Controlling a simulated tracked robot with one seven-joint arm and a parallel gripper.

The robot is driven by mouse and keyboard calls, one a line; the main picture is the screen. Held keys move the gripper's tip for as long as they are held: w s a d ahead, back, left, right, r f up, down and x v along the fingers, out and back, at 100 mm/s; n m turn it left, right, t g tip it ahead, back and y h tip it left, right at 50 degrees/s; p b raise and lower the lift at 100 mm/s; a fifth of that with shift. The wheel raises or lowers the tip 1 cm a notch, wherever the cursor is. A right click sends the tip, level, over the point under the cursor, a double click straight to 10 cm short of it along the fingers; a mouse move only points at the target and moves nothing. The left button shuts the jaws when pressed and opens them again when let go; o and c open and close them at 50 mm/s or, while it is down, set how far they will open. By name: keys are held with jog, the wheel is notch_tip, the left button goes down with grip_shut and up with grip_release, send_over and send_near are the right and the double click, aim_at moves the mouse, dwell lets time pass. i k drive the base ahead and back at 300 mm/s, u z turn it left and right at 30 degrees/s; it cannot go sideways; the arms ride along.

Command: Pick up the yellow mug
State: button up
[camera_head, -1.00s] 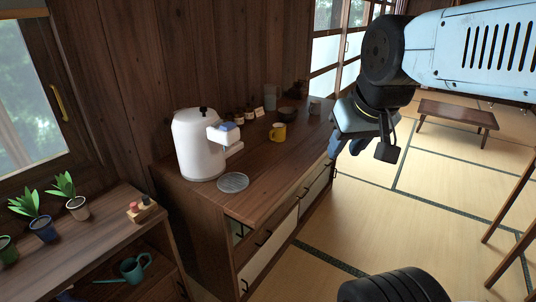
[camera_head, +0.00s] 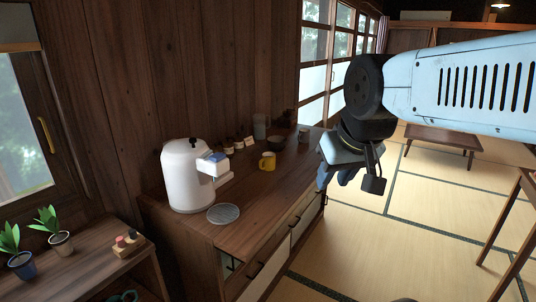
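The yellow mug (camera_head: 267,161) stands upright on the dark wooden cabinet top (camera_head: 255,205), right of the white water dispenser. My gripper (camera_head: 338,178) hangs at the end of my arm, to the right of the mug and beside the cabinet's right edge in the picture. It is apart from the mug.
The white dispenser (camera_head: 187,176) and a round grey mat (camera_head: 224,213) are left of the mug. Small jars (camera_head: 228,148), a dark bowl (camera_head: 279,142) and a grey cup (camera_head: 304,135) stand behind it. A plant shelf (camera_head: 85,262) is at lower left.

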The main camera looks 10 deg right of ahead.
aim_at(267, 162)
jog(key=u, duration=1.3)
jog(key=i, duration=0.1)
jog(key=z, duration=2.9)
jog(key=i, duration=1.1)
jog(key=u, duration=2.85)
